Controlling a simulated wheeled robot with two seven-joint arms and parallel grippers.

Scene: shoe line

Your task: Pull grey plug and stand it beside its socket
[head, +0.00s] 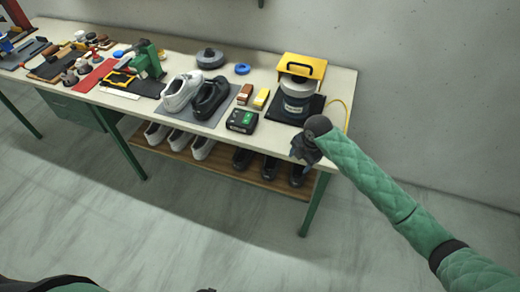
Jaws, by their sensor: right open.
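I cannot make out a grey plug or its socket for certain. A yellow cable (347,112) curves down the right end of the bench beside a grey cylindrical machine (297,104), and its lower end is hidden behind my right arm. My right gripper (303,153) is dark and points down at the bench's front right corner, in front of the machine. It is open, and I see nothing in it. My left gripper is not in view; only a bit of my green sleeve shows at the bottom left.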

